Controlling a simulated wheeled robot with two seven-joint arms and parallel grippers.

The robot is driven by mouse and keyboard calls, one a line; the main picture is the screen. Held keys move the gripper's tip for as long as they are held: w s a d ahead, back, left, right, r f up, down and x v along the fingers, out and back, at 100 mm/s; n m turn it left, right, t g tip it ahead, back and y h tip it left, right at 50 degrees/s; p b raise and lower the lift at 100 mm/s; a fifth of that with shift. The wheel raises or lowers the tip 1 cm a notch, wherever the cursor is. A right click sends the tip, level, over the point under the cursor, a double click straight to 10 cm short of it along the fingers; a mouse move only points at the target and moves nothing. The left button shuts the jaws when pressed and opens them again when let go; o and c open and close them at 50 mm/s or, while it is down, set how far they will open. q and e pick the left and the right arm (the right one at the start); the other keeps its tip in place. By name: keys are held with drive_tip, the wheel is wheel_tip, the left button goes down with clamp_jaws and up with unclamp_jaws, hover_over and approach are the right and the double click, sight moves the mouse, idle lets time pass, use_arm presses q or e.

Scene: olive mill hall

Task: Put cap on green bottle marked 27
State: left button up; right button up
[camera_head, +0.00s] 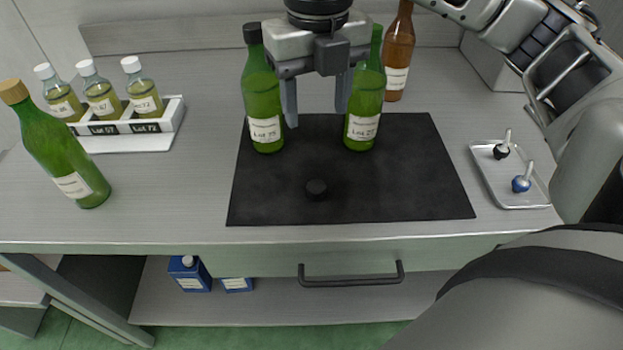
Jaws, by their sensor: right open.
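A green bottle (363,105) stands upright at the back of the dark mat (400,190). Its neck shows green with no cap visible; its label appears to read Lot 27, though the print is small. My right gripper (317,118) is open and empty, pointing down above the mat. My left gripper is out of view.
Another green bottle (262,100) with a black cap stands left of the gripper. A brown bottle (398,55) stands behind. A cork-topped green bottle (62,150) and a white rack (172,118) of small bottles are left. A metal tray (530,195) with two stoppers lies right.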

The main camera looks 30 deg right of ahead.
hover_over(317, 186)
drive_tip(key=shift+a+f+p, duration=0.15)
drive_tip(key=shift+f+p, duration=0.2)
drive_tip(key=shift+f, duration=5.05)
drive_tip(key=shift+f+p, duration=0.6)
drive_tip(key=shift+f, duration=2)
drive_tip(key=shift+c, duration=0.3)
drive_tip(key=c, duration=1)
